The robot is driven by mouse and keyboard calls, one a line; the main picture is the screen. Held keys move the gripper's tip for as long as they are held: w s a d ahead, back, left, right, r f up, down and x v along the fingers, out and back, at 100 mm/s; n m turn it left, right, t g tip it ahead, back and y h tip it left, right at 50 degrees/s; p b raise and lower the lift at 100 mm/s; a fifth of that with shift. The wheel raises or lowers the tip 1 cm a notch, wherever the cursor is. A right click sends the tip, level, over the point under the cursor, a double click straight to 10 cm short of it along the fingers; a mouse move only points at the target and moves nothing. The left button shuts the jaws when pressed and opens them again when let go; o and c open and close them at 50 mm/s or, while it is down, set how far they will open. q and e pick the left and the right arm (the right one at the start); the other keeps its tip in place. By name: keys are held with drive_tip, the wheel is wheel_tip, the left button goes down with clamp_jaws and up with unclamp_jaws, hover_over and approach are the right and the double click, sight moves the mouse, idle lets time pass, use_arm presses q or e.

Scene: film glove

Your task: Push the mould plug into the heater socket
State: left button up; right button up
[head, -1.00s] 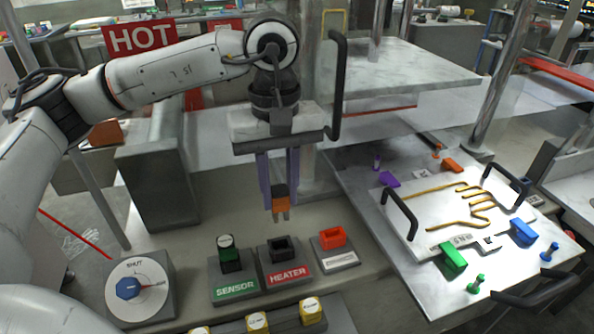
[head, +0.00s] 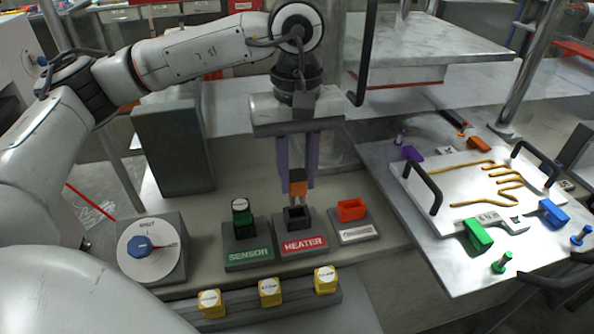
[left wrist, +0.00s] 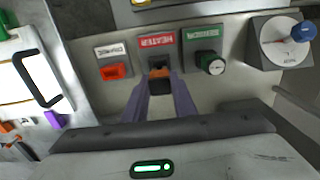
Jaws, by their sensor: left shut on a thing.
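My left gripper (head: 298,178) is shut on the mould plug (head: 298,188), an orange block with a dark top and pale prongs pointing down. It hangs just above the black heater socket (head: 297,218), which has a red HEATER label. A small gap seems to show between the prongs and the socket in the head view. In the left wrist view the purple fingers (left wrist: 160,88) reach toward the socket (left wrist: 158,72), and the plug partly covers it. My right gripper is not in view.
Left of the heater socket is the SENSOR socket (head: 247,255) with a green-black plug in it. Right of it is an orange socket (head: 351,209). A dial (head: 150,248), yellow blocks (head: 270,292) and a glove mould plate (head: 470,185) stand around.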

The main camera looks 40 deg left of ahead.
sight(297, 203)
use_arm(q)
drive_tip(key=shift+f+b, duration=0.35)
drive_tip(key=shift+f, duration=0.4)
drive_tip(key=shift+b, duration=0.45)
idle(1.3)
drive_tip(key=shift+f+b, duration=1.5)
drive_tip(key=shift+f, duration=0.2)
drive_tip(key=o, duration=1.1)
